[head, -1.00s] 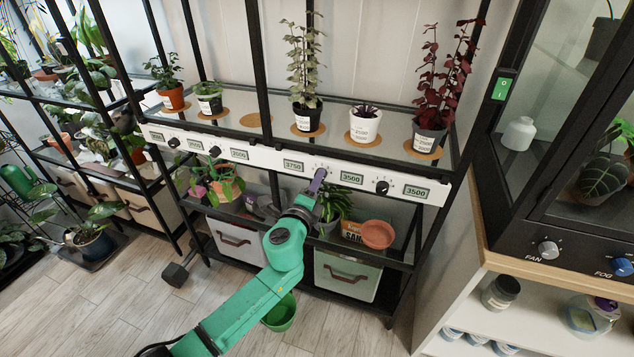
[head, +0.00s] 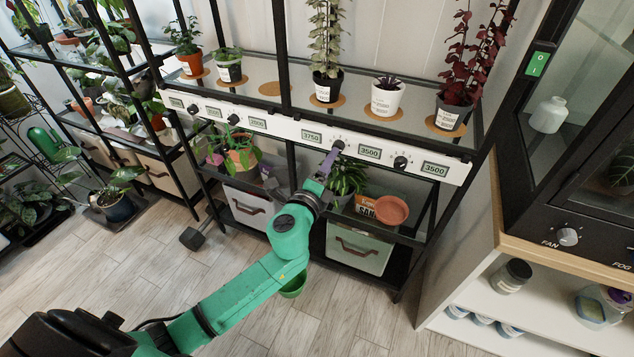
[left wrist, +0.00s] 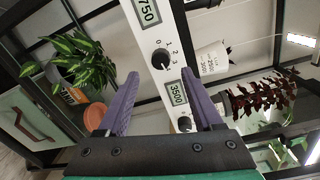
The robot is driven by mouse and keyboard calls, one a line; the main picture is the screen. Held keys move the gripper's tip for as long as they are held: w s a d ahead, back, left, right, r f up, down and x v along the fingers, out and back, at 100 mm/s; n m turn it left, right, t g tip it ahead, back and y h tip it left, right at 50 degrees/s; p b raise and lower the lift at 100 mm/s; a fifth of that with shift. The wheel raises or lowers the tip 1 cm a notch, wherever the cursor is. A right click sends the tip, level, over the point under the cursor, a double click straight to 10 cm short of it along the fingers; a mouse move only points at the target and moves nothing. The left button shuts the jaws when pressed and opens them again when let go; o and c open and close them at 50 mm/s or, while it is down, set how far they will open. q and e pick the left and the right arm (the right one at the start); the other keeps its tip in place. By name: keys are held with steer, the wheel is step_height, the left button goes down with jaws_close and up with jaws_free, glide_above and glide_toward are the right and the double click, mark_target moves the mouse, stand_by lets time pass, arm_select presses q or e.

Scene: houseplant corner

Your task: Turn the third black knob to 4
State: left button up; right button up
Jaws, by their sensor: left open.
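The white control strip (head: 290,131) on the shelf edge carries black knobs and small displays. The third black knob (head: 338,144) sits between the 3750 and 3500 displays; the left wrist view shows it (left wrist: 161,59) with small numerals around it. I cannot read its setting surely. My left gripper (head: 331,158) is just in front of and below this knob in the head view. In the left wrist view its purple fingers (left wrist: 160,74) are apart, with the knob beyond and between the tips, apparently not gripped. My right gripper is not in view.
Other black knobs sit on the strip: the first (head: 193,109), second (head: 233,119) and fourth (head: 400,162). Potted plants stand on the shelf above. A plant (head: 345,176) and terracotta saucer (head: 391,210) are on the lower shelf. A cabinet (head: 567,236) stands at right.

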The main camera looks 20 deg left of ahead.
arm_select(q)
steer(key=s+b, duration=0.1)
steer(key=s, duration=0.9)
steer(key=shift+a+r, duration=0.2)
steer(key=shift+r, duration=0.05)
steer(key=s+a+f+n+g+y+p, duration=0.1)
steer(key=a+f+n+g+p, duration=0.15)
steer(key=f, duration=0.65)
steer(key=s+a+f+n+g+p, duration=0.1)
steer(key=s+a+f+n+g, duration=0.2)
steer(key=f, duration=0.6)
steer(key=a+f+n+g+y+p, duration=0.1)
steer(key=a+f+n+g, duration=0.2)
steer(key=f, duration=0.6)
steer(key=s+a+f+n+g+p, duration=0.3)
steer(key=s+f+n+g, duration=0.1)
steer(key=s+f, duration=0.8)
steer(key=s+d+f+n+g+p, duration=0.1)
steer(key=s+f+n+g, duration=0.1)
steer(key=s, duration=0.7)
steer(key=s+d+f+n+g+h, duration=0.1)
steer(key=s+f+n, duration=0.3)
steer(key=s, duration=0.6)
steer(key=shift+s+f+g+p, duration=0.2)
steer(key=shift+f+g+p, duration=0.15)
steer(key=shift+f+g, duration=0.1)
